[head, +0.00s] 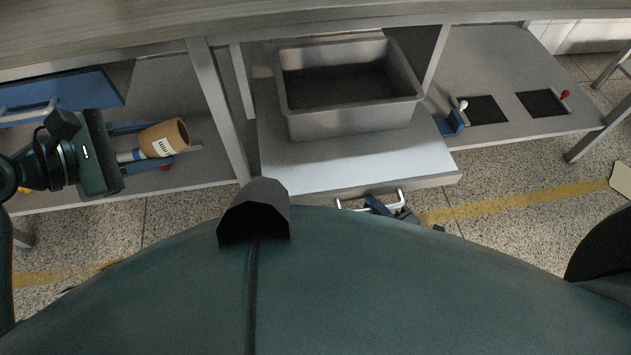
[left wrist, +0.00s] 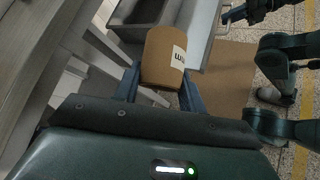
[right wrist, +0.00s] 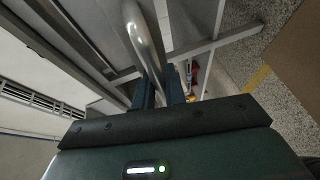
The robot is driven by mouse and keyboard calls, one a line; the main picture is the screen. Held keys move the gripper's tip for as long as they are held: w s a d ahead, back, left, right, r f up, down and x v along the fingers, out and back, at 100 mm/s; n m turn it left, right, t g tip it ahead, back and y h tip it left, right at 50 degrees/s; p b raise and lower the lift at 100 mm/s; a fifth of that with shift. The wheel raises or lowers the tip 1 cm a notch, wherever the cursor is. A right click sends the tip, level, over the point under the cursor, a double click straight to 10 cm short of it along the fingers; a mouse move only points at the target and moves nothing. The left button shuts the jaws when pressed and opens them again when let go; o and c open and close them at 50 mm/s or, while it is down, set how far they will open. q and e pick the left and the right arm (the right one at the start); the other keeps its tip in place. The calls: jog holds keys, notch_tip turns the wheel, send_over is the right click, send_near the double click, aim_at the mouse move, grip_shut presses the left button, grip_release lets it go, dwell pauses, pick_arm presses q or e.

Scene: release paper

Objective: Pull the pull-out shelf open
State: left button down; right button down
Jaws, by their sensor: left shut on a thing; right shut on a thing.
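The pull-out shelf (head: 350,160) is a flat grey board under the workbench, at the centre of the head view. Its front edge juts a little past the lower shelves beside it. Its silver bar handle (head: 399,196) is on the front; the bar also shows in the right wrist view (right wrist: 140,32). My right gripper (right wrist: 161,75) is shut on the handle; in the head view my body hides much of it. My left gripper (head: 148,145) is shut on a brown cylinder (head: 173,134) with a white label, also in the left wrist view (left wrist: 160,60).
A grey metal bin (head: 345,120) stands on the pull-out shelf. A blue drawer or tray (head: 60,95) is at the left. Two dark panels with levers (head: 487,109) are on the right lower shelf. Bench legs (head: 215,105) stand between the bays. Speckled floor lies in front.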

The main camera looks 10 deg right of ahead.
pick_arm(q)
jog(key=shift+s+r, duration=0.35)
jog(key=shift+s, duration=0.15)
pick_arm(e)
jog(key=shift+s, duration=1.7)
jog(key=c, duration=1.7)
grip_release()
jog(key=shift+c, duration=0.2)
jog(key=shift+d, duration=0.1)
